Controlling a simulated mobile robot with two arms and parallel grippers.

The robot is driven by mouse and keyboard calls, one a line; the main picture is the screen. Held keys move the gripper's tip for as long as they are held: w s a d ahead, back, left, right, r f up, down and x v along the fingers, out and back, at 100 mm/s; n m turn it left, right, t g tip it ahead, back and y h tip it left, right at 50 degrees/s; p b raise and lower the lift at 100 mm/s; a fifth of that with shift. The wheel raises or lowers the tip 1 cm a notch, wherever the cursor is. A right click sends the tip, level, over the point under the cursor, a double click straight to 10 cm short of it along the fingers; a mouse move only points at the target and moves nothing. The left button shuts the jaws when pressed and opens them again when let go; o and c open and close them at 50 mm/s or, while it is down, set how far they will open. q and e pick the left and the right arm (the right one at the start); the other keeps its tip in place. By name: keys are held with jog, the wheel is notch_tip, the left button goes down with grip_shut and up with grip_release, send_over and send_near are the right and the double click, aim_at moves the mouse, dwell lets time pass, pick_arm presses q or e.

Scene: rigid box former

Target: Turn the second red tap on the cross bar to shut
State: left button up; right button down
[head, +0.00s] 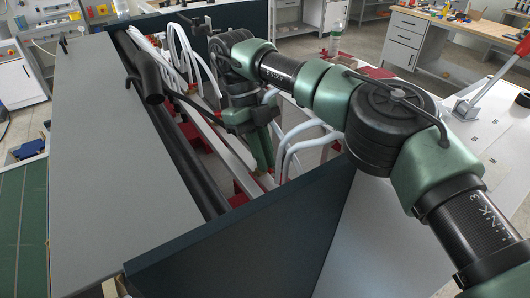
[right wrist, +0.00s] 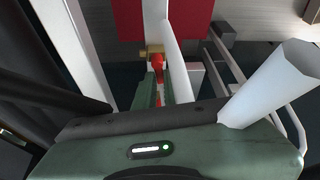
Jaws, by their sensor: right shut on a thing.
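A red tap (right wrist: 157,62) with a brass-coloured body (right wrist: 151,49) shows in the right wrist view, beside a white pipe (right wrist: 173,60). My right gripper (right wrist: 158,88) is shut on the red tap's handle, with its two green fingers on either side of it. In the head view the right gripper (head: 262,150) reaches down among white hoses and the pale bar (head: 212,132); the tap there is hidden by my arm. I cannot tell from these views which tap in the row it is. My left gripper is not in view.
A thick white tube (right wrist: 270,82) stands close to the right of the gripper. White hoses (head: 305,135) and a black pipe (head: 180,150) flank it in the head view. A dark panel (head: 250,225) stands in front. A grey panel (head: 95,150) lies at left.

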jog(key=shift+m+y, duration=0.3)
jog(key=shift+m, duration=0.6)
jog(key=shift+a, duration=0.1)
jog(key=c, duration=1.5)
grip_release()
jog(key=shift+r, duration=0.1)
jog(key=shift+r, duration=0.25)
notch_tip(320, 180, up, 19)
jog(key=p, duration=1.1)
jog(key=shift+r+p, duration=0.2)
jog(key=shift+p, duration=0.15)
